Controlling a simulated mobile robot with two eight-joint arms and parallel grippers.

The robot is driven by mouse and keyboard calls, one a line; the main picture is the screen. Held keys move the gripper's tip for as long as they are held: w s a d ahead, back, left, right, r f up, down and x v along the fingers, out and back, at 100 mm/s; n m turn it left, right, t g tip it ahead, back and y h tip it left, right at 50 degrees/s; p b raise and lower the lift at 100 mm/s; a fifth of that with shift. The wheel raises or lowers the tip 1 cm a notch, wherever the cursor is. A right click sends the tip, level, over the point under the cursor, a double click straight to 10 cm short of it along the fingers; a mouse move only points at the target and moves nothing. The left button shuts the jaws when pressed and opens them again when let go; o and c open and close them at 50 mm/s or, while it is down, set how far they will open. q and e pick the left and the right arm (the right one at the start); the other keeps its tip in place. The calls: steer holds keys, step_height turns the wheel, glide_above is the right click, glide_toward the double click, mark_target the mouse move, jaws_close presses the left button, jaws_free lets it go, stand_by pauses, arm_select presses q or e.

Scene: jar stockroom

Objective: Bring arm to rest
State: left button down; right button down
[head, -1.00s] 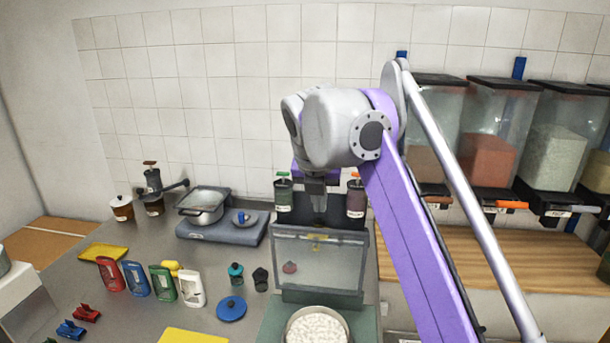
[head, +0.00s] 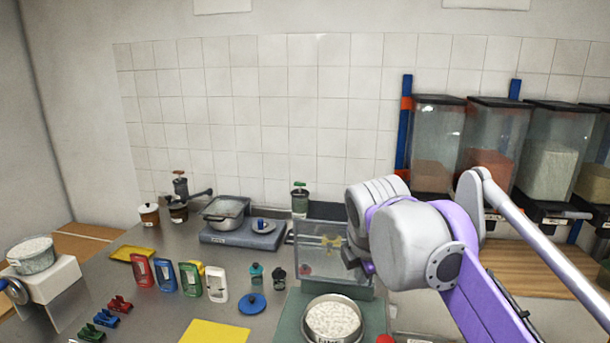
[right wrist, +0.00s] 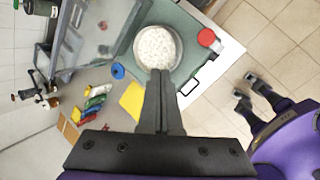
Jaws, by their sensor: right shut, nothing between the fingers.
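My right gripper (head: 358,262) hangs in front of the clear bin at the end of my purple and grey arm, small and partly hidden by the wrist in the head view. In the right wrist view its two dark fingers (right wrist: 160,75) lie together with nothing between them. Their tips overlap the near edge of a round pan of white grains (right wrist: 158,47) in the picture; I cannot tell the height gap. My left gripper does not show in the head view.
The pan (head: 333,318) stands on a green-grey scale. Behind it is a clear bin (head: 318,242). Coloured scoops, a yellow board (head: 215,332) and a blue lid (head: 252,303) lie left. Dispensers (head: 437,140) stand right.

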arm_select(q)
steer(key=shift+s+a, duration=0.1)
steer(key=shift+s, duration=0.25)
arm_select(e)
steer(key=s+d+f+m, duration=0.3)
steer(key=s+f+m, duration=0.7)
steer(key=f, duration=0.3)
steer(key=s+d+f+m, duration=0.4)
steer(key=s+f+m, duration=0.7)
steer(key=f, duration=0.3)
steer(key=shift+m+t+y, duration=0.3)
steer(key=shift+m+t, duration=0.1)
steer(key=shift+w, duration=0.1)
